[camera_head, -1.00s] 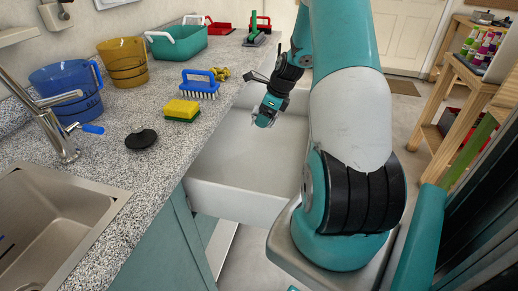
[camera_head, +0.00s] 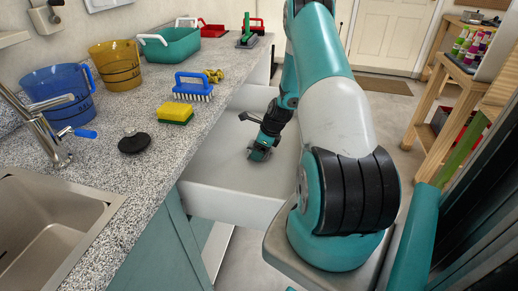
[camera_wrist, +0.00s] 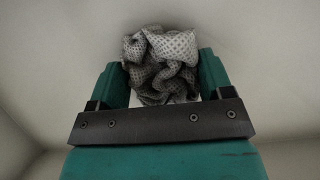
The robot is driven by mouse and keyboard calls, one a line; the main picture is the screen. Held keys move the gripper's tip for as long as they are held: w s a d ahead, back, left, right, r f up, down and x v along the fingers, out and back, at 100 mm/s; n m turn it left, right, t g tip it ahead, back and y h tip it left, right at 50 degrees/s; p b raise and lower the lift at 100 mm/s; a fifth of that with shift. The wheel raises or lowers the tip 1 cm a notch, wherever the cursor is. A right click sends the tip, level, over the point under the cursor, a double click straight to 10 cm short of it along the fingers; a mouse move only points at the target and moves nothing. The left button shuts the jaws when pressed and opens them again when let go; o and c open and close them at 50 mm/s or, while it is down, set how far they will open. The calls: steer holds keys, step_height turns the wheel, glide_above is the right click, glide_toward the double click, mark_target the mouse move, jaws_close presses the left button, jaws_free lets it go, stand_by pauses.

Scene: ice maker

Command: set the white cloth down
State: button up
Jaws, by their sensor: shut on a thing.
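The white cloth (camera_wrist: 165,65) shows in the wrist view as a crumpled, perforated-looking bundle between the two teal fingers of my gripper (camera_wrist: 165,85). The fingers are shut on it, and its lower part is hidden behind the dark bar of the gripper. In the head view my gripper (camera_head: 261,152) points down inside the open white drawer (camera_head: 225,178), low over its floor. The cloth itself cannot be made out in the head view. I cannot tell whether it touches the drawer floor.
The speckled counter (camera_head: 125,185) runs along the left, with a yellow-green sponge (camera_head: 175,113), a blue brush (camera_head: 194,86), a black stopper (camera_head: 134,143), blue (camera_head: 57,95) and amber (camera_head: 116,65) jugs, and a teal tub (camera_head: 170,46). A sink (camera_head: 50,230) is front left. The drawer looks otherwise empty.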

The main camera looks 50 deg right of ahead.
steer(key=shift+f, duration=0.1)
steer(key=o, duration=0.9)
